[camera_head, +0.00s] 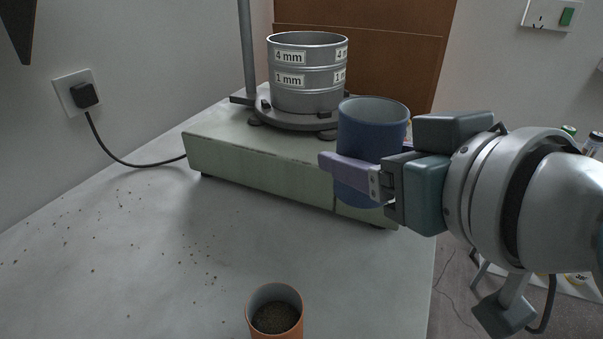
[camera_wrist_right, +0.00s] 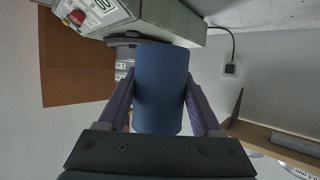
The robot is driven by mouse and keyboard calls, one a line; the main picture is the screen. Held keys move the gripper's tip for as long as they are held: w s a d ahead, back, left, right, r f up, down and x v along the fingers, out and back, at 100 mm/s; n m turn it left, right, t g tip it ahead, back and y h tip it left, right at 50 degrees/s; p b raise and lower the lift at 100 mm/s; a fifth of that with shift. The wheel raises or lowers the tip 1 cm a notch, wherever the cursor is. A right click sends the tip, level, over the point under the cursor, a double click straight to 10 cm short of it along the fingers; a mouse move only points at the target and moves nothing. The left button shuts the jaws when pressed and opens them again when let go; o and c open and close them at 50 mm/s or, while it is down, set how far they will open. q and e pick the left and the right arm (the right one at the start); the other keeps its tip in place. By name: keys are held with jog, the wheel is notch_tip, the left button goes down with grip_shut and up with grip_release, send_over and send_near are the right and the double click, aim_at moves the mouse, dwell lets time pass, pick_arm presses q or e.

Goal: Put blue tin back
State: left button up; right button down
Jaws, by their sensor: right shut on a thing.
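The blue tin (camera_head: 372,130) is held upright in my right gripper (camera_head: 366,155), in front of the right end of the pale green shaker base. One purple finger lies across its near side; the other is mostly hidden behind it. In the right wrist view the blue tin (camera_wrist_right: 160,88) sits between both purple fingers. A stack of metal sieves (camera_head: 307,75) labelled 4 mm and 1 mm stands on the shaker base (camera_head: 255,165), behind and left of the tin. My left gripper is not in view.
An orange tin (camera_head: 277,318) with dark grains inside stands at the bench's front. Scattered specks lie on the left of the grey bench (camera_head: 110,280). A vertical rod (camera_head: 248,50) rises beside the sieves. A black cable runs to a wall socket (camera_head: 77,92).

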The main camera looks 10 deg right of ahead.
pick_arm(q)
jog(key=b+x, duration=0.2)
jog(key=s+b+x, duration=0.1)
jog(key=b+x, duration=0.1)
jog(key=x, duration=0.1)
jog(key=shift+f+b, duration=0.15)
jog(key=shift+b, duration=0.15)
pick_arm(e)
notch_tip(320, 180, down, 14)
jog(key=shift+w+r, duration=0.15)
jog(key=shift+r, duration=0.05)
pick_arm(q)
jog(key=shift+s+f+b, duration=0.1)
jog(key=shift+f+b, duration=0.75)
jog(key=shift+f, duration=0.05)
pick_arm(e)
jog(key=shift+f, duration=2.05)
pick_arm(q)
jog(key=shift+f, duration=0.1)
pick_arm(e)
jog(key=shift+f, duration=0.15)
jog(key=shift+c, duration=0.3)
grip_release()
